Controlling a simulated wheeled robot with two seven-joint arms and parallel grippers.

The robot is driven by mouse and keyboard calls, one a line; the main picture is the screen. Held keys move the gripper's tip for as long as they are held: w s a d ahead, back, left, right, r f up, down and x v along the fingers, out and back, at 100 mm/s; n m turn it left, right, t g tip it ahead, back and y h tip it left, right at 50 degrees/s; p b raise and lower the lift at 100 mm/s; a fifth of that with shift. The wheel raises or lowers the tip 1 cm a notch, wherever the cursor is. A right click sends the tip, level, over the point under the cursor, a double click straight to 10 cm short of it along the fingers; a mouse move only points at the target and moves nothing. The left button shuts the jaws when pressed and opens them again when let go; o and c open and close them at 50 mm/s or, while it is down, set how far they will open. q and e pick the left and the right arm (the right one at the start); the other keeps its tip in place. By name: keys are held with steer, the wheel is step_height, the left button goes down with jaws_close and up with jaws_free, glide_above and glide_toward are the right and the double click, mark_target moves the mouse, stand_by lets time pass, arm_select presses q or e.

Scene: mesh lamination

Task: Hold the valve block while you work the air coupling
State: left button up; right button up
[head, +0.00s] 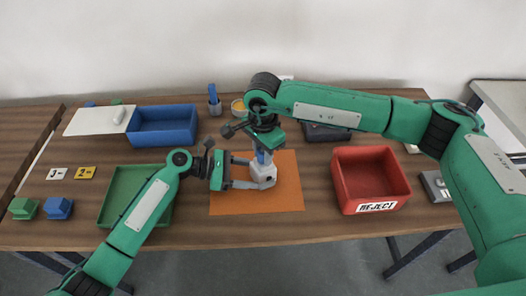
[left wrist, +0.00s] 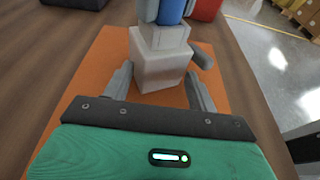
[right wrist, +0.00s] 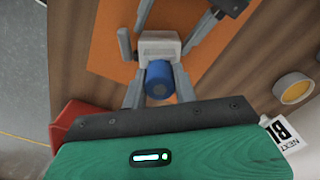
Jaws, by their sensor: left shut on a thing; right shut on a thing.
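The valve block (head: 263,178) is a light grey block standing on the orange mat (head: 226,203). In the left wrist view the valve block (left wrist: 160,65) sits between the fingers of my left gripper (left wrist: 160,85), which is shut on it from the left side. The blue air coupling (head: 261,157) stands on top of the block. It also shows in the right wrist view (right wrist: 159,79), between the fingers of my right gripper (right wrist: 157,92), which comes from above and is shut on it. Whether the coupling is fully seated on the block is hard to tell.
A red bin labelled REJECT (head: 347,200) stands right of the mat. A green tray (head: 107,208) and a blue bin (head: 163,141) are on the left. A blue upright thing in a grey cup (head: 214,106) and a yellow-topped container (head: 238,105) stand behind.

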jaws_close()
steer(key=shift+r, duration=0.25)
steer(key=shift+r, duration=3.55)
arm_select(q)
steer(key=o, duration=1.4)
steer(key=shift+o, duration=0.2)
